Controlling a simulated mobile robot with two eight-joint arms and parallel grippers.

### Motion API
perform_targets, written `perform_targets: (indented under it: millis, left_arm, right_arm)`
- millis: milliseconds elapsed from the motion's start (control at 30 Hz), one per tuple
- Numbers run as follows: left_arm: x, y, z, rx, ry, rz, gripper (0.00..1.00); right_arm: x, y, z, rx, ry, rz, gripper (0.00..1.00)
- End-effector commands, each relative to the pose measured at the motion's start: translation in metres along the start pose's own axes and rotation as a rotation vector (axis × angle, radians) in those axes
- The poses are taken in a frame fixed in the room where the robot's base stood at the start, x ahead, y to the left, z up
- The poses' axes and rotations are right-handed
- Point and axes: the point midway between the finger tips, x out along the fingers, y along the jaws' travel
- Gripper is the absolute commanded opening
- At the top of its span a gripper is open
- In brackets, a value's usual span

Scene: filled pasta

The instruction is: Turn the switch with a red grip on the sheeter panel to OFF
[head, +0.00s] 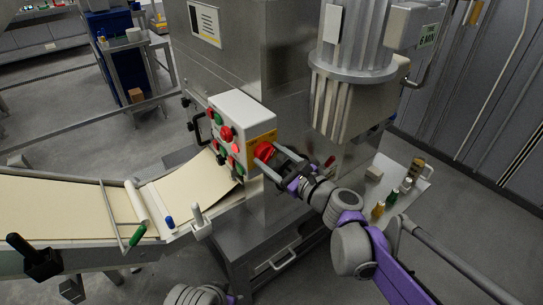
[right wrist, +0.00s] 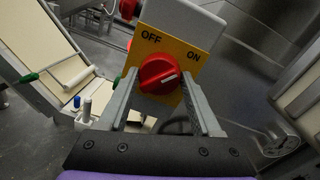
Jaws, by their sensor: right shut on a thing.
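The switch has a red grip (right wrist: 158,73) on a yellow plate (right wrist: 181,43) marked OFF at upper left and ON at right. The white mark on the grip points right, roughly towards ON. In the head view the red grip (head: 263,149) sits on the right side of the white sheeter panel box (head: 242,113). My right gripper (head: 268,153) reaches it from the right. In the right wrist view its two fingers (right wrist: 160,82) stand on either side of the grip, shut on it. The fingertips are partly hidden behind the grip. My left gripper is not in view.
The panel's other face carries red and green buttons (head: 226,133). A dough sheet (head: 193,186) runs on the conveyor at left. A finned motor housing (head: 345,95) stands close above my right arm. A side shelf (head: 408,186) with small bottles lies to the right.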

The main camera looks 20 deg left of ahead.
Motion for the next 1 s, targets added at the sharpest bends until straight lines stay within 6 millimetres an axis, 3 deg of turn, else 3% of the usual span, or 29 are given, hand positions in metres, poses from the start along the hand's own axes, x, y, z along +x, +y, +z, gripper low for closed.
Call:
perform_targets:
  millis: [1000]
  left_arm:
    - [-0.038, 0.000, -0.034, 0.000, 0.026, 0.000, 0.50]
  right_arm:
    - [0.000, 0.000, 0.004, -0.933, 0.057, 0.012, 0.10]
